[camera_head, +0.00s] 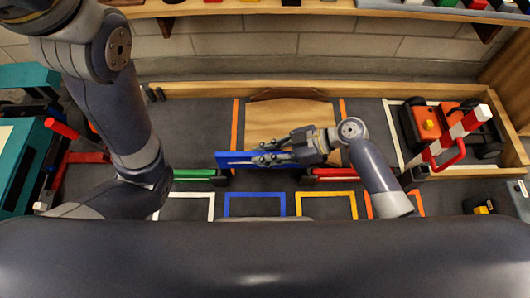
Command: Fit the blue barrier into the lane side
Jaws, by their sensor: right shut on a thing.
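The blue barrier (232,160) is a flat blue board with a pale stripe along its lower part. My right gripper (262,159) comes in from the right and is shut on the barrier's right part, hiding some of it. The barrier lies crosswise in front of the wooden ramp, between a green bar (190,173) on the left and a red bar (335,173) on the right. I cannot tell whether it touches the floor or either bar. My left arm comes down at the left and bends behind my body; its gripper is not seen.
A wooden ramp (288,119) lies between two orange strips. Coloured floor outlines, including a blue one (254,195), lie nearer me. An orange racecar (432,122) and a red-white striped pole (462,133) stand at the right. A wooden edge and brick wall close the back.

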